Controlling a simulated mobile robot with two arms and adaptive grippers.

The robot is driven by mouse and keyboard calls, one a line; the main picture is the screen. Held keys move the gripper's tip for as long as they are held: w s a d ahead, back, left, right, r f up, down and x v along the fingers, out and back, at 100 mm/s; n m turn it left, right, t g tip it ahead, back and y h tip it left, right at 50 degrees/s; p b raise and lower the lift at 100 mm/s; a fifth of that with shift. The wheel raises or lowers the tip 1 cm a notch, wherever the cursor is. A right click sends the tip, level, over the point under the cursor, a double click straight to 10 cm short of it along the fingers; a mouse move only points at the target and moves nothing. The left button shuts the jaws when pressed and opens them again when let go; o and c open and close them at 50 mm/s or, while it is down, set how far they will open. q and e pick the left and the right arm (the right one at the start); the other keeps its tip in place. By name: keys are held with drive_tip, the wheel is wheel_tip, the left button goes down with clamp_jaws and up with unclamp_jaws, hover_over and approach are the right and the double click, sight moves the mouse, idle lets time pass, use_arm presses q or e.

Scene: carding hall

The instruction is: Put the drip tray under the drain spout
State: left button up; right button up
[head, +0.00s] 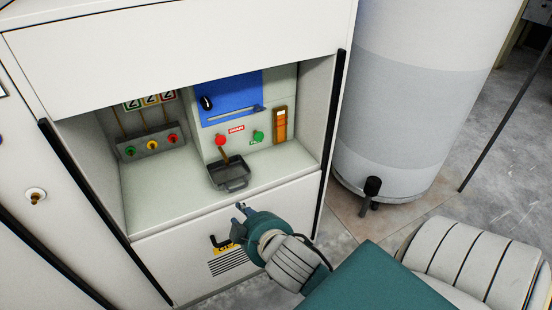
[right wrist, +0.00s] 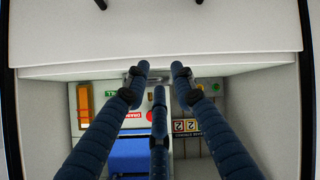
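The drip tray (head: 229,174) is a small dark grey tray with a handle at its front. It sits on the pale shelf of the recess, close to the shelf's front edge. The brown drain spout (head: 223,153) comes down below a red knob (head: 220,140), and its lower end overlaps the tray's back rim in the head view. My right gripper (head: 241,209) is in front of and below the tray, apart from it. In the right wrist view its blue fingers (right wrist: 160,76) are spread with nothing between them. My left gripper is out of view.
A green knob (head: 258,137) and a blue panel (head: 229,98) are on the recess's back wall. A box with coloured knobs (head: 152,144) stands at the left. The shelf (head: 165,205) is bare left of the tray. A large pale cylinder (head: 415,90) stands right of the cabinet.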

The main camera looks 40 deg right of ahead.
drive_tip(key=s+a+f+g+y, duration=0.1)
drive_tip(key=s+f+g, duration=0.3)
drive_tip(key=s, duration=0.5)
drive_tip(key=s+a+f+g+y, duration=0.1)
drive_tip(key=s+a+f+g, duration=0.2)
drive_tip(key=s+f, duration=0.4)
drive_tip(key=s+a, duration=0.1)
drive_tip(key=s, duration=0.1)
drive_tip(key=shift+s+a+m+g+y, duration=0.2)
drive_tip(key=shift+s+m+g+y, duration=0.1)
drive_tip(key=shift+g, duration=0.1)
drive_tip(key=shift+w+p, duration=0.1)
drive_tip(key=shift+p, duration=0.2)
